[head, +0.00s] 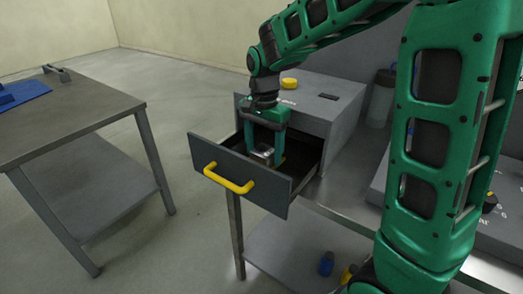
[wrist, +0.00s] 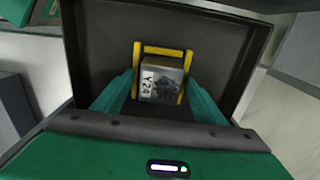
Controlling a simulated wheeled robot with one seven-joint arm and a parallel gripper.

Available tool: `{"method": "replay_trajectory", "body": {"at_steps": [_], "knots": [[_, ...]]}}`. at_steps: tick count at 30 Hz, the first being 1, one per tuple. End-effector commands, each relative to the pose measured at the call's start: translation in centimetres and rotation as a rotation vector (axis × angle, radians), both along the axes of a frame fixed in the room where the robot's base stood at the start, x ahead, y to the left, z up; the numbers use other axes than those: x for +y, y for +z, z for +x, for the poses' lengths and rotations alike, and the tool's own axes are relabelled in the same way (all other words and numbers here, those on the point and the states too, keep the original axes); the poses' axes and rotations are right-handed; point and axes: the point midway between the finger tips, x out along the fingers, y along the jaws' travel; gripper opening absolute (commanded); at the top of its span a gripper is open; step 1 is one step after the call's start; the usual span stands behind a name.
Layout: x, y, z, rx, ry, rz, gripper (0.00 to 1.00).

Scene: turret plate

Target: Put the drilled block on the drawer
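The drilled block (wrist: 160,83) is a silvery block with dark marks and "Y24" on its face; whether it has a hole is too small to tell. It is framed by yellow bars in the wrist view, and it also shows inside the open drawer in the head view (head: 262,152). The drawer (head: 240,174) has a dark grey front with a yellow handle (head: 229,179) and is pulled out of its grey cabinet (head: 310,108). My gripper (head: 265,150) points down into the drawer. Its green fingers (wrist: 160,80) flank the block closely; whether they press on it is unclear.
A yellow round object (head: 289,83) lies on the cabinet top, beside a dark slot. A grey table (head: 75,117) with a blue item stands apart at left. A grey bottle (head: 381,97) stands behind the cabinet's right side. The drawer walls surround my fingers closely.

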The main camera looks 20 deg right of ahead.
Motion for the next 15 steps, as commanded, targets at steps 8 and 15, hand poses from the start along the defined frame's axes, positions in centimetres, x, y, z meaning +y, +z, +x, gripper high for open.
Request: {"method": "replay_trajectory", "body": {"at_steps": [8, 15], "knots": [[0.0, 0.2, 0.0, -0.001, 0.000, 0.001, 0.65], [0.0, 3.4, 0.1, -0.005, 0.000, 0.001, 0.65]]}}
